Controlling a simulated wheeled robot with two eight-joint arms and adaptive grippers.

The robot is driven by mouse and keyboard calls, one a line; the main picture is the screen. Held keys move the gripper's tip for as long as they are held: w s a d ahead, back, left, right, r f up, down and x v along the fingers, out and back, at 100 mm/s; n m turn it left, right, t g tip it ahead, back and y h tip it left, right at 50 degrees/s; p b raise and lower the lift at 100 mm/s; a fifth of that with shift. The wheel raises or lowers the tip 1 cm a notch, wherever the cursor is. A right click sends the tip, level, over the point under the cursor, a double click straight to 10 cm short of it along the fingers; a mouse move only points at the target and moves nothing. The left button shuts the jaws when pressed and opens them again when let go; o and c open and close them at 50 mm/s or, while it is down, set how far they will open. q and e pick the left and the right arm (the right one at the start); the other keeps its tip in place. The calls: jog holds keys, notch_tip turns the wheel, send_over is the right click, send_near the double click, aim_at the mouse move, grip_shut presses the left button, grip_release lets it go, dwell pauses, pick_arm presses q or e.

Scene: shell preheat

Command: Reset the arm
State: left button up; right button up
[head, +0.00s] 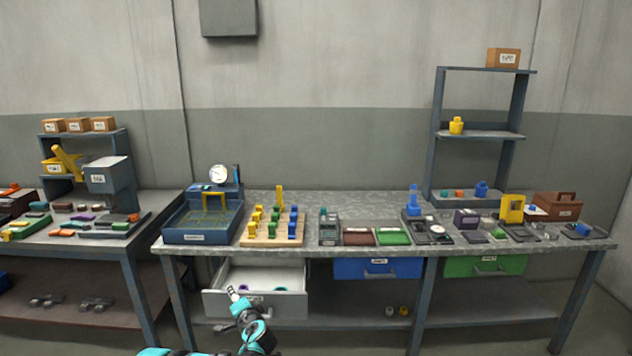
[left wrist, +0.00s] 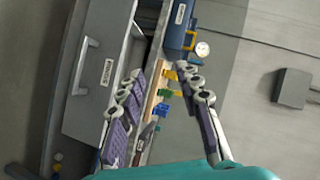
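My left arm rises from the bottom of the head view, and its left gripper (head: 236,294) shows in front of the open light grey drawer (head: 256,304). In the left wrist view the fingers of the left gripper (left wrist: 161,74) are spread wide, with nothing held between them. The drawer (left wrist: 98,70) shows there on the left, tilted by the camera angle, with its handle and label. I cannot tell the exact gap between gripper and drawer. My right gripper is in neither view.
Above the drawer, the workbench (head: 330,198) carries a blue gauge device (head: 203,222), a wooden peg board (head: 258,241) and several small parts. A blue drawer (head: 378,268) and a green drawer (head: 485,265) are shut. A second bench (head: 130,254) stands left.

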pick_arm(q)
jog(key=s+r+n+g+h, duration=0.1)
jog(key=s+r+n+g, duration=0.2)
jog(key=s, duration=0.7)
jog(key=s+r+n+g+h, duration=0.15)
jog(key=s+r, duration=0.35)
jog(key=s, duration=0.6)
jog(key=s+d+f+n+g+h, duration=0.1)
jog(key=s+d+f+h, duration=0.1)
jog(key=s, duration=0.8)
jog(key=s+d+f+n+h, duration=0.2)
jog(key=s+d, duration=0.3)
jog(key=s, duration=0.6)
jog(key=shift+f+g+h, duration=0.35)
jog(key=shift+f, duration=0.3)
